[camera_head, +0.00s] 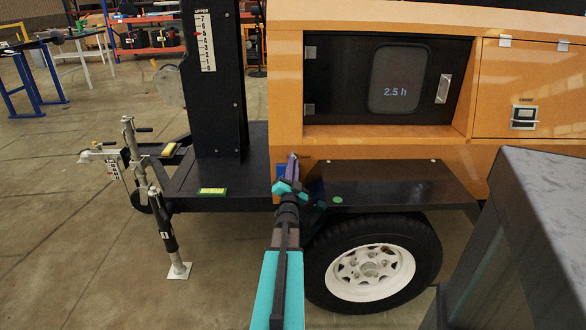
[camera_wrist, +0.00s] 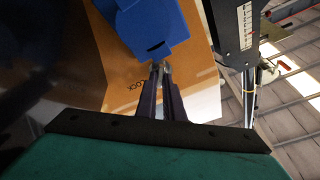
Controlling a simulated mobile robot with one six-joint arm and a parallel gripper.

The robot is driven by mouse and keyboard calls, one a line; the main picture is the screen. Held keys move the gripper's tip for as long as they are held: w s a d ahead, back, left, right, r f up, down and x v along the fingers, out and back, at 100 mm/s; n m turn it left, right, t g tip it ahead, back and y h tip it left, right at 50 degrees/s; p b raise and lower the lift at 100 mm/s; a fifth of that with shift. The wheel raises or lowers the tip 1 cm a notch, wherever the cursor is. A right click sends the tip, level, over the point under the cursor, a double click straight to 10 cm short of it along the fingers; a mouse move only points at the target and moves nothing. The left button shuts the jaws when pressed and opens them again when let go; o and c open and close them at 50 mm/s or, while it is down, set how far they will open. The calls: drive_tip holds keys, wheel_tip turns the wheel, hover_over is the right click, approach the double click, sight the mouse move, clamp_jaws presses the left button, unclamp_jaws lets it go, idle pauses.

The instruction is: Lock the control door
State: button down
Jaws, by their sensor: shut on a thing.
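The control door (camera_head: 345,95) is a black panel in the orange trailer body, with a window reading "2.5 h", hinges at its left and a silver latch (camera_head: 443,88) at its right. It looks closed. My gripper (camera_head: 292,160) is low, left of and below the door, at the orange body's corner. In the wrist view my gripper (camera_wrist: 159,70) is shut on a small metal piece at the edge of a blue block (camera_wrist: 155,28). The fingertips hide most of that piece, so I cannot tell its shape. The blue block (camera_head: 280,171) is partly hidden in the head view.
A black fender (camera_head: 390,183) and wheel (camera_head: 370,265) stand right of my arm. A grey box-like thing (camera_head: 545,220) fills the lower right.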

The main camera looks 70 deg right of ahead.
drive_tip(key=m+b, duration=0.4)
drive_tip(key=m, duration=0.1)
drive_tip(key=m+g+y+b, duration=0.1)
drive_tip(key=m+b, duration=0.4)
drive_tip(key=m, duration=0.1)
idle(0.5)
drive_tip(key=c, duration=1.9)
unclamp_jaws()
drive_tip(key=shift+o, duration=0.2)
drive_tip(key=shift+a, duration=0.1)
